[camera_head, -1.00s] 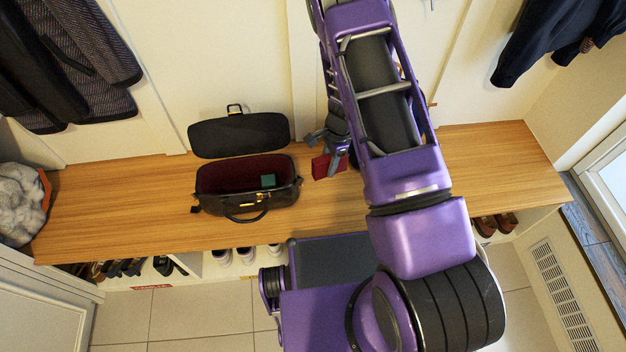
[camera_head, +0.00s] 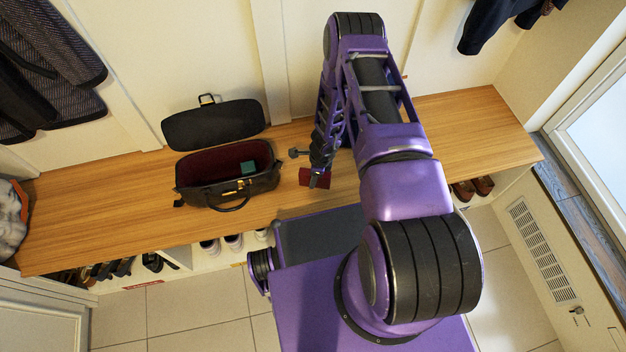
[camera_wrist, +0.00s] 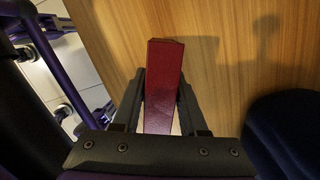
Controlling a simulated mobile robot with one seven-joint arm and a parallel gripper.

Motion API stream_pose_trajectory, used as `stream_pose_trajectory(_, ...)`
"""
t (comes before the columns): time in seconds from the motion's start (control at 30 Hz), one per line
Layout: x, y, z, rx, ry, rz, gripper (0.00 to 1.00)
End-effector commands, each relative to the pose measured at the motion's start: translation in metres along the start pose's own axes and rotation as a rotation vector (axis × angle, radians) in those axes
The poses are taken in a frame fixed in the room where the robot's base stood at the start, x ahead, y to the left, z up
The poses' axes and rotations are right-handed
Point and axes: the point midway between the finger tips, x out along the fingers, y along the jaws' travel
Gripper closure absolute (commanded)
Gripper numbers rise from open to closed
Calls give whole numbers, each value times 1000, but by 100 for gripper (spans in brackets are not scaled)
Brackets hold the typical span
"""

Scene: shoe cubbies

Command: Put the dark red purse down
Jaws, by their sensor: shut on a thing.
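The dark red purse (camera_head: 307,178) is small and boxy, at the right of the open bag over the wooden bench. In the wrist view the purse (camera_wrist: 163,85) stands between the two dark fingers and points away from the wrist. My gripper (camera_head: 318,178) is shut on it; the fingers also show in the wrist view (camera_wrist: 162,100), one on each side. The wooden bench top (camera_wrist: 225,50) lies behind the purse. I cannot tell whether the purse touches the bench. My arm hides part of the bench around it.
An open black bag (camera_head: 228,190) with a red lining and a green item (camera_head: 248,167) inside stands on the bench (camera_head: 110,215), left of the gripper. Shoes (camera_head: 473,188) sit in cubbies below. Bare bench lies to the right. Coats hang at both sides.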

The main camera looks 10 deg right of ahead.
Motion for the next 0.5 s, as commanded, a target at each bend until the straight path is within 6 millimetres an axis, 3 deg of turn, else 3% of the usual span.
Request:
stream_pose_trajectory(0.1, 19, 1, -3, -2, 1, 2, 100)
stream_pose_trajectory(0.5, 25, 0, -4, -2, 0, 0, 100)
